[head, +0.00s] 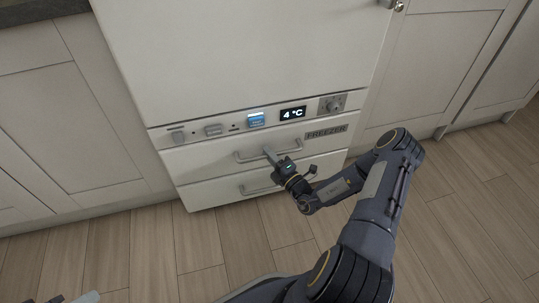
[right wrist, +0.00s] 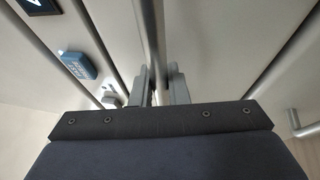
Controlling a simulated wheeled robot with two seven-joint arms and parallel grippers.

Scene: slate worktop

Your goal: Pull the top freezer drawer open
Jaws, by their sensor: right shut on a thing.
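The top freezer drawer (head: 205,158) is a cream front below the control panel, with a grey bar handle (head: 242,157). It looks about flush with the front around it; I see no clear gap. My right gripper (head: 268,151) is at the middle of this handle, shut on it. In the right wrist view the handle bar (right wrist: 153,35) runs between the two grey fingers (right wrist: 158,88). The exact contact is partly hidden. At the bottom left edge of the head view a small grey part, probably my left gripper (head: 85,298), barely shows.
Wood floor (head: 130,255) in front is clear. Cabinets (head: 85,115) flank the fridge.

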